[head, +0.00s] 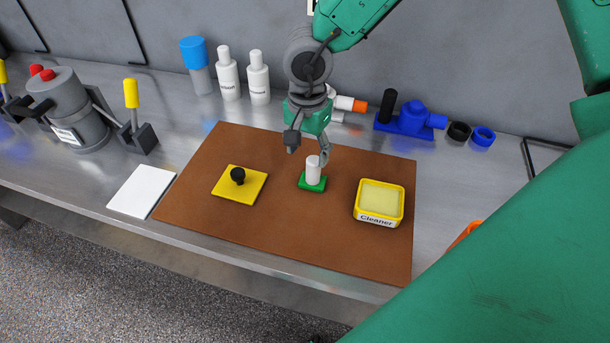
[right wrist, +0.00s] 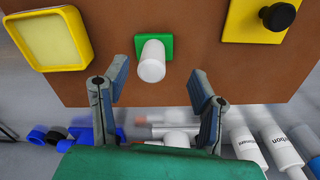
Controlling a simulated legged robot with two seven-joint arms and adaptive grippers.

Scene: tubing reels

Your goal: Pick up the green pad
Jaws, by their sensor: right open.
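The green pad (head: 310,184) is a small green plate with an upright white cylindrical handle (head: 314,168), lying on the brown mat (head: 250,145). In the right wrist view the green pad (right wrist: 166,42) shows behind its white handle (right wrist: 151,62), ahead of and between my fingers. My right gripper (head: 309,152) is just above and behind the handle in the head view. It is open and empty, its two fingers (right wrist: 159,88) apart, with no visible contact with the handle. My left gripper is not in view.
A yellow plate with a black knob (head: 240,185) lies left of the green pad. A yellow Cleaner box (head: 379,217) stands right. White bottles (head: 259,80), a blue-capped bottle (head: 196,60) and blue fittings (head: 410,120) line the back. A white card (head: 142,191) lies left of the mat.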

